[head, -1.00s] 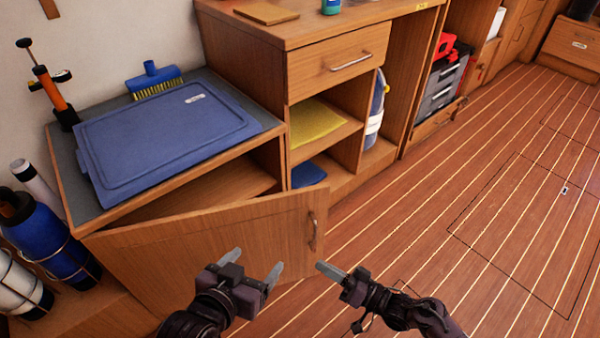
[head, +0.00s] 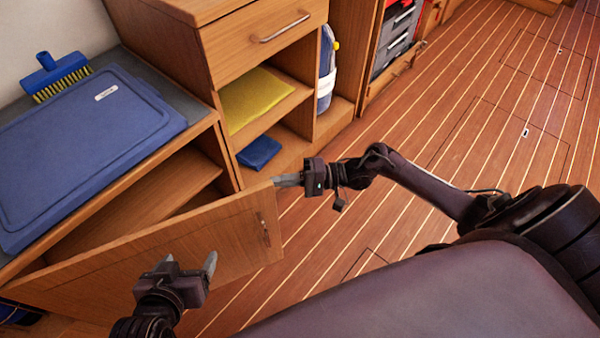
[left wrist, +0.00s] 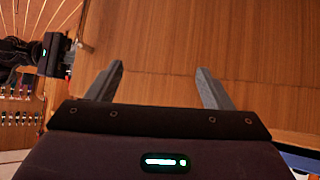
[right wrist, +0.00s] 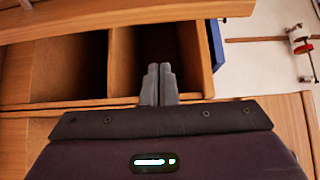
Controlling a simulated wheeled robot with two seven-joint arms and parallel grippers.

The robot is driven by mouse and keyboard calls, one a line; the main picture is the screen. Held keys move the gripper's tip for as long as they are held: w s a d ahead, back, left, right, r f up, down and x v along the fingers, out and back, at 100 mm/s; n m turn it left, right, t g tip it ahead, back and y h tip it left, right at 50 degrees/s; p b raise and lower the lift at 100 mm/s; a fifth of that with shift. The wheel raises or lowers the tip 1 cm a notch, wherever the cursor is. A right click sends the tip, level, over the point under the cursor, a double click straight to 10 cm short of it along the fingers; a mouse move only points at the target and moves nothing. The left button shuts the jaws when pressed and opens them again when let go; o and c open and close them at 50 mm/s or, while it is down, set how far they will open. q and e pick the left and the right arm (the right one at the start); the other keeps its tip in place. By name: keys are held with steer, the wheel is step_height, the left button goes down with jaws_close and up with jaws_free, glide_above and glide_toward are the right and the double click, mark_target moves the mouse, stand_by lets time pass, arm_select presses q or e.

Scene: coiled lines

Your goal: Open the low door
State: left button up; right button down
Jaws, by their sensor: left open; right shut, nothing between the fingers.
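The low door (head: 150,250) is a wooden panel standing partly open from the cabinet under the blue board. Its handle (head: 264,228) is on the outer face near the free edge. My left gripper (head: 190,263) is open and empty in front of the outer face; in the left wrist view its spread fingers (left wrist: 160,82) point at plain wood (left wrist: 160,40). My right gripper (head: 280,180) is shut and empty at the door's top free corner; I cannot tell if it touches. In the right wrist view its closed fingertips (right wrist: 158,70) show before the open compartments.
The blue board (head: 85,140) and a blue brush (head: 58,75) lie on the cabinet top. Open shelves with a yellow cloth (head: 258,98) and a blue item (head: 259,152) stand beside the opening. The plank floor (head: 420,150) to the right is clear.

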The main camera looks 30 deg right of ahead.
arm_select(q)
steer(key=shift+s+a+f+g+y, duration=0.15)
steer(key=shift+s+f+g, duration=0.3)
steer(key=shift+s+f, duration=0.2)
steer(key=shift+s+a+f+g+y, duration=0.15)
steer(key=shift+s+f+g, duration=0.3)
steer(key=shift+s+f, duration=0.15)
arm_select(e)
steer(key=shift+s+a, duration=0.6)
steer(key=shift+s, duration=0.2)
steer(key=shift+s+a, duration=0.55)
steer(key=shift+s, duration=0.2)
arm_select(q)
steer(key=shift+p, duration=0.3)
